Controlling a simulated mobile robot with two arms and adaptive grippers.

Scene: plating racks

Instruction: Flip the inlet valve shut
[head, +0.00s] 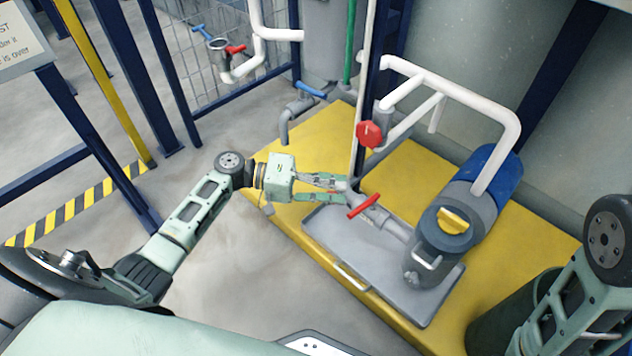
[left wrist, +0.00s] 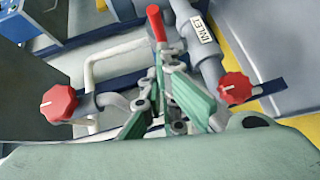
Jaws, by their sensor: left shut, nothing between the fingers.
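The inlet valve's red lever handle (head: 363,206) lies crosswise over the grey pipe that runs to the pump. In the left wrist view the red lever (left wrist: 157,22) stands up at top centre, just beyond my fingertips. A white INLET label (left wrist: 203,30) is on the grey pipe beside it. My left gripper (head: 343,190) reaches in from the left and is shut and empty, close to the lever. In the left wrist view its green fingers (left wrist: 158,62) come together just below the lever; I cannot tell whether they touch it. My right gripper is out of view.
A pump (head: 428,250) stands on a grey tray (head: 325,240) over the yellow platform (head: 305,150). A red knob (head: 369,133) and white pipes (head: 455,88) rise behind. In the left wrist view red knobs (left wrist: 58,103) (left wrist: 235,88) flank my fingers. Open floor lies left.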

